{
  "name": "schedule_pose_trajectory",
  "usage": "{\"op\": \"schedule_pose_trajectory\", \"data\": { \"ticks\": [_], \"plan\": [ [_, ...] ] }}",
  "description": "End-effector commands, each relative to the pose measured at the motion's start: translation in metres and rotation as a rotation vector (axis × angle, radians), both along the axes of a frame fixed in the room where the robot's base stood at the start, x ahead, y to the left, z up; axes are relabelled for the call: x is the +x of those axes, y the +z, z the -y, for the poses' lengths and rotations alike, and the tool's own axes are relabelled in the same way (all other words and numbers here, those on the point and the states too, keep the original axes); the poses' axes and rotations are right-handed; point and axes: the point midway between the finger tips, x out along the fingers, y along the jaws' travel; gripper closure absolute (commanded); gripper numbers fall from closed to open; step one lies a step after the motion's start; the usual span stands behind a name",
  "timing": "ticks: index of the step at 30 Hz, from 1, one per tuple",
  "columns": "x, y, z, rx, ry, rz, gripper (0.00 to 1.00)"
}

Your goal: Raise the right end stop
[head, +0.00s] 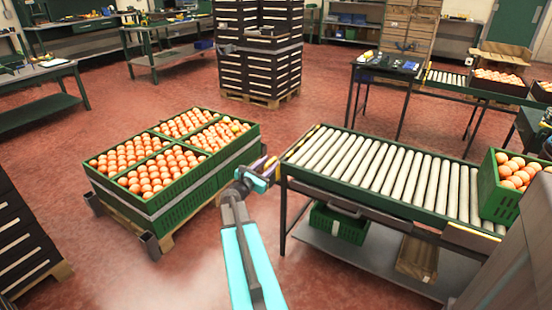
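The roller conveyor (385,172) stands right of centre, with pale rollers in a green frame. A dark bar with yellow marking (303,141) runs across its left end. A green crate of oranges (498,200) sits at its right end, and another yellow-marked part (472,238) shows on the front rail there. I cannot tell which part is the right end stop or whether it is raised. My gripper (268,168) is just left of the conveyor's left end, small and partly blended with dark parts; its opening is unclear.
A pallet with several green crates of oranges (152,203) stands left of my gripper. Dark stacked crates (258,62) stand behind. A lower shelf (355,262) under the conveyor holds an empty green crate (339,223) and a box (417,258). Red floor is free between pallet and stack.

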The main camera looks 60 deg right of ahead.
Motion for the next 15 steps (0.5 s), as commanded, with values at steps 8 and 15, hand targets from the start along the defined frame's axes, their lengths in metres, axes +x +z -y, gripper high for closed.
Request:
{"op": "schedule_pose_trajectory", "data": {
  "ticks": [8,15],
  "plan": [
    [0.001,0.0,0.038,-0.001,-0.001,0.0,0.67],
    [0.0,0.0,0.06,0.0,-0.001,0.001,0.67]
  ]
}}
